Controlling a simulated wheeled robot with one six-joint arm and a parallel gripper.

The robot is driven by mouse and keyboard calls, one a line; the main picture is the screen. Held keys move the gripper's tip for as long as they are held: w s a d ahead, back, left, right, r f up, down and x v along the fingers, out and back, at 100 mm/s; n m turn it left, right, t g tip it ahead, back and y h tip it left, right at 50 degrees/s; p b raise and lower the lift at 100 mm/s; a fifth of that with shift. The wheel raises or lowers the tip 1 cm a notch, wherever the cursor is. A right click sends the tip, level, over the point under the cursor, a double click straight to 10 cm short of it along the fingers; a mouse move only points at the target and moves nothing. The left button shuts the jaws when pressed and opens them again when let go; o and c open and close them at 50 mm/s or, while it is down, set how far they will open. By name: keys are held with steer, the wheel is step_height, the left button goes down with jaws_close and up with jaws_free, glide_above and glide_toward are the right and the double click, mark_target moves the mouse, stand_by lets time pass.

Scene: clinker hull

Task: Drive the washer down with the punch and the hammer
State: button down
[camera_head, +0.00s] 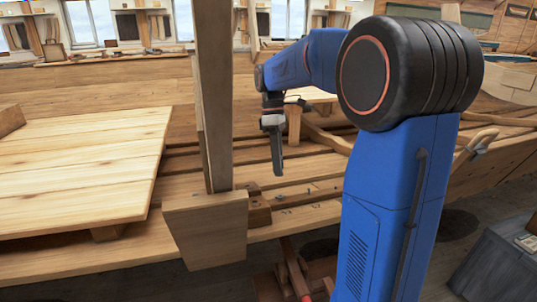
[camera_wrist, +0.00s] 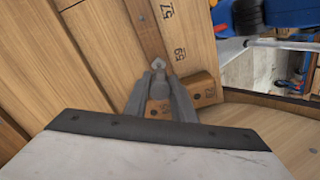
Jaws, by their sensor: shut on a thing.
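My gripper (camera_head: 277,158) hangs from the blue arm and points down over the planks in the head view. In the wrist view my gripper (camera_wrist: 162,78) shows two grey fingers close together, shut on a small grey pointed metal piece (camera_wrist: 159,64). I cannot tell whether this piece is the punch or part of another tool. Below and behind the fingers is a wooden block (camera_wrist: 202,90) with dark round holes and small numbers. I cannot make out the washer or the hammer in either view.
An upright timber post (camera_head: 214,100) with a wooden block (camera_head: 207,228) at its foot stands left of my gripper. A pale plank board (camera_head: 80,165) lies further left. Small dark metal bits (camera_head: 279,197) lie on the planks. Numbered planks (camera_wrist: 185,35) fill the wrist view's upper middle.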

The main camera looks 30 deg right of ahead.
steer(key=shift+w+f, duration=0.1)
steer(key=shift+w, duration=0.1)
steer(key=shift+x, duration=2.8)
steer(key=shift+s+f, duration=0.1)
steer(key=shift+f, duration=0.05)
steer(key=shift+s+f, duration=0.1)
steer(key=shift+f, duration=0.2)
steer(key=shift+f, duration=0.15)
steer(key=c, duration=1.4)
jaws_free()
steer(key=shift+v, duration=4.05)
